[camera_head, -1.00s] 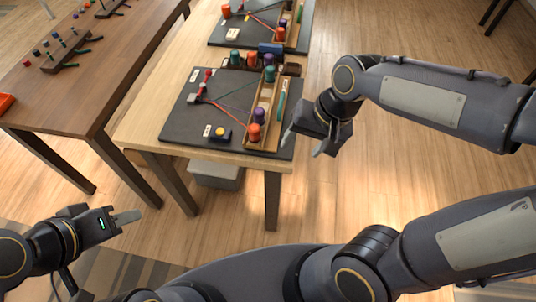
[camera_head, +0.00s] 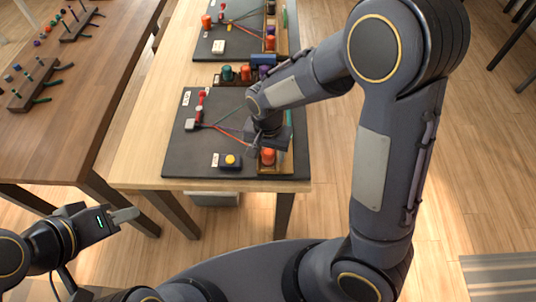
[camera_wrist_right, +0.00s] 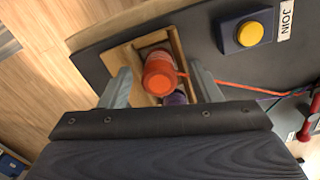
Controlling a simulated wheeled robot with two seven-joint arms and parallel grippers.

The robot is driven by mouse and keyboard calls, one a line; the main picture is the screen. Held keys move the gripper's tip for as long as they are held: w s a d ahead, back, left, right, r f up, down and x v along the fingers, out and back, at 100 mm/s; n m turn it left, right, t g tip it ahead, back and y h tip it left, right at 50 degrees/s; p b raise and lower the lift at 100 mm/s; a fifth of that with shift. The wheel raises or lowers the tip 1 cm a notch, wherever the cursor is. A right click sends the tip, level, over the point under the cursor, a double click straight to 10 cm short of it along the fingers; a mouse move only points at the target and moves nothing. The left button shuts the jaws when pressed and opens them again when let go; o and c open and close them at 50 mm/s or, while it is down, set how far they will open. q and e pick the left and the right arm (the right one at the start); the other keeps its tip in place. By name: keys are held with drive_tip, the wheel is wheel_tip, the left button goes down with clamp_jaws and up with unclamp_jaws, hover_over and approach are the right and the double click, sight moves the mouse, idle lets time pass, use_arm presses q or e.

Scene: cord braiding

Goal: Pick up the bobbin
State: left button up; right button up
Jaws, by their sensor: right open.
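An orange bobbin (camera_head: 268,157) stands at the near end of a wooden tray (camera_head: 275,171) on the dark mat. In the right wrist view the orange bobbin (camera_wrist_right: 159,76) sits between the two open fingers of my right gripper (camera_wrist_right: 160,70), with a gap on each side. A red-orange cord runs from it to the right. A purple bobbin (camera_wrist_right: 175,99) is partly hidden behind it. My right gripper (camera_head: 267,148) is over the tray in the head view and hides the other bobbins there. My left gripper (camera_head: 122,216) is away from the table at the lower left; its opening is unclear.
A dark box with a yellow button (camera_head: 231,160) sits on the mat (camera_head: 195,165) left of the tray. A red clamp post (camera_head: 199,110) holds the cords. More bobbins (camera_head: 228,73) stand behind. A brown table (camera_head: 75,120) with peg racks is at the left.

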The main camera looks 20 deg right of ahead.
drive_tip(key=shift+f, duration=0.45)
drive_tip(key=c, duration=1.1)
drive_tip(key=shift+r, duration=0.15)
